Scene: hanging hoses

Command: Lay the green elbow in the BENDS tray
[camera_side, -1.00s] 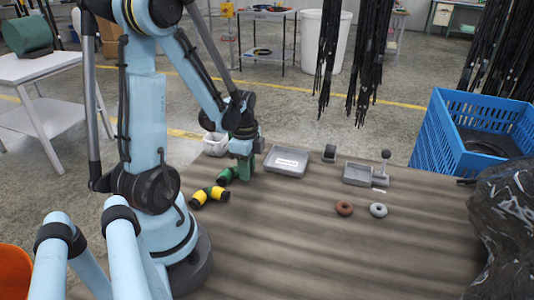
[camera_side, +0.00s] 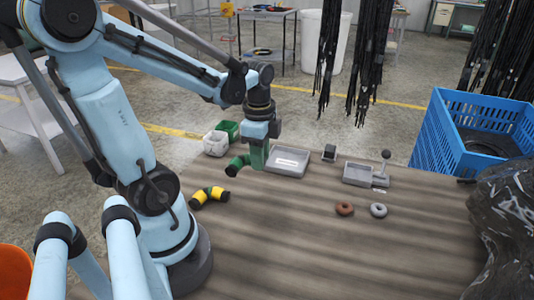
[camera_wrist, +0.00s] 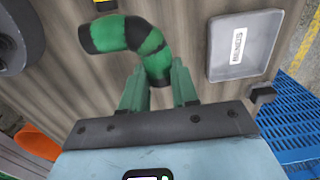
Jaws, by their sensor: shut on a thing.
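The green elbow (camera_side: 238,164) has dark ends and is held in my gripper (camera_side: 257,158). In the wrist view one leg of the elbow (camera_wrist: 128,33) runs down between the two green fingers (camera_wrist: 159,88), and the other leg sticks out to the left. The elbow appears to be above the table, left of the grey BENDS tray (camera_side: 287,162). The tray (camera_wrist: 218,66) is at the upper right in the wrist view, with a white label inside. It looks empty where visible; the gripper partly covers its left edge in the side view.
A yellow and black elbow (camera_side: 210,196) lies on the table (camera_side: 300,240) to the left. A blue crate (camera_side: 440,135) stands beyond the table.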

